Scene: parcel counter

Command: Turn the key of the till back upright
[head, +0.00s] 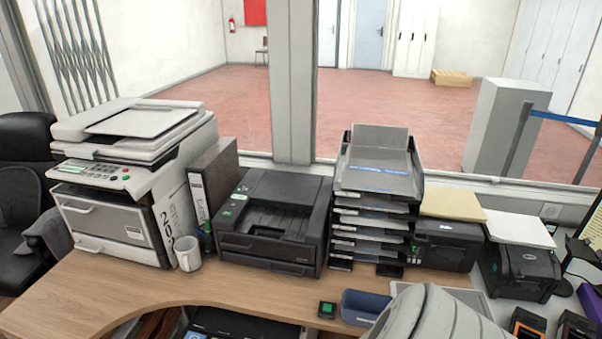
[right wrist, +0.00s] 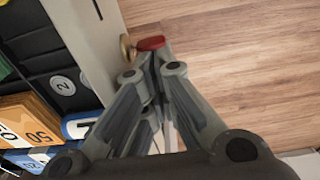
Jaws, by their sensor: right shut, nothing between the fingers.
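In the right wrist view the red key (right wrist: 151,43) sticks out from a round brass lock (right wrist: 126,47) on the light grey side of the till (right wrist: 88,35). How far the key is turned is hard to tell from this angle. My right gripper (right wrist: 152,58) is shut and empty. Its fingertips are right at the key and overlap its near edge in the picture; whether they touch it is unclear. I cannot make out the till or key in the head view, and my left gripper is not in view.
The till's open black compartments hold banknotes (right wrist: 28,115) left of my fingers. Bare wooden counter (right wrist: 240,70) lies to the right. In the head view a printer (head: 130,185), a mug (head: 188,253), a paper-tray stack (head: 375,200) and a blue bin (head: 364,306) stand on the counter.

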